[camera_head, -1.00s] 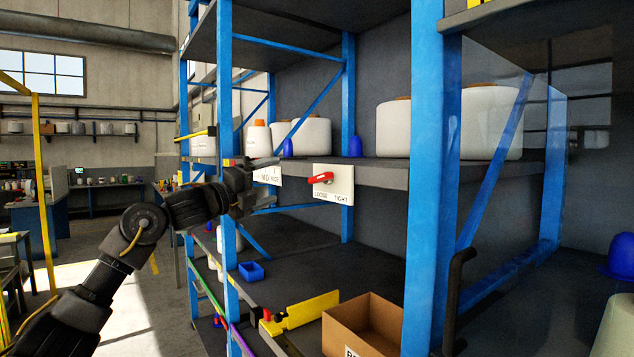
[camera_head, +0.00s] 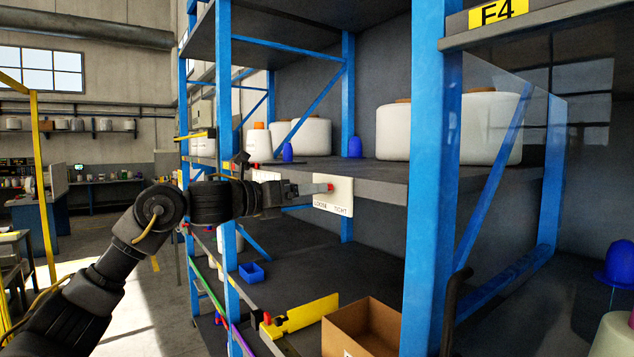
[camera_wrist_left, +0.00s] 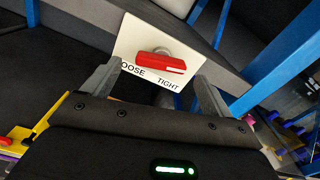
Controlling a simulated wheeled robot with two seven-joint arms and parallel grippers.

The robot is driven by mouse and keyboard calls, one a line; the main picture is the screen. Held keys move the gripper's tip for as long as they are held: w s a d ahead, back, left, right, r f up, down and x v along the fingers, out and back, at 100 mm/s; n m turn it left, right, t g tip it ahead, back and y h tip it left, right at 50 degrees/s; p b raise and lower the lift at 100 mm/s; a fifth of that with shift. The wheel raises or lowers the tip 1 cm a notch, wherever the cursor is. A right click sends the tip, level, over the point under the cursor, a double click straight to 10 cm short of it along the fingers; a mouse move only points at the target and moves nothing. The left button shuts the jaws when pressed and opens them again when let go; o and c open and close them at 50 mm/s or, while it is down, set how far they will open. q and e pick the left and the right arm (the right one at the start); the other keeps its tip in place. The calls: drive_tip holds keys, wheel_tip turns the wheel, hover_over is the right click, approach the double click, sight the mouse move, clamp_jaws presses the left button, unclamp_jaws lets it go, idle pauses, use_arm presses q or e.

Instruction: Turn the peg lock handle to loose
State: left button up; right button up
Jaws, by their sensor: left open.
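The red peg lock handle (camera_wrist_left: 160,64) sits on a white plate (camera_wrist_left: 128,42) with the words LOOSE at left and TIGHT at right. In the left wrist view it lies across the plate above the gap between the words. The plate is on the front edge of the shelf. My left gripper (camera_wrist_left: 157,84) is open, its fingers on either side of the handle's line and short of it. I cannot see any contact. My right gripper is out of view.
Blue rack posts (camera_head: 228,130) stand left and right (camera_head: 432,180) of the plate. The grey shelf (camera_head: 385,178) carries white bobbins (camera_head: 312,136). Below are a cardboard box (camera_head: 365,325), a yellow bracket (camera_head: 305,312) and a small blue bin (camera_head: 250,271). Air before the plate is clear.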

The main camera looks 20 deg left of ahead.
use_arm(q)
drive_tip(key=shift+p+x, duration=0.75)
drive_tip(key=shift+x, duration=1.4)
drive_tip(key=c, duration=1)
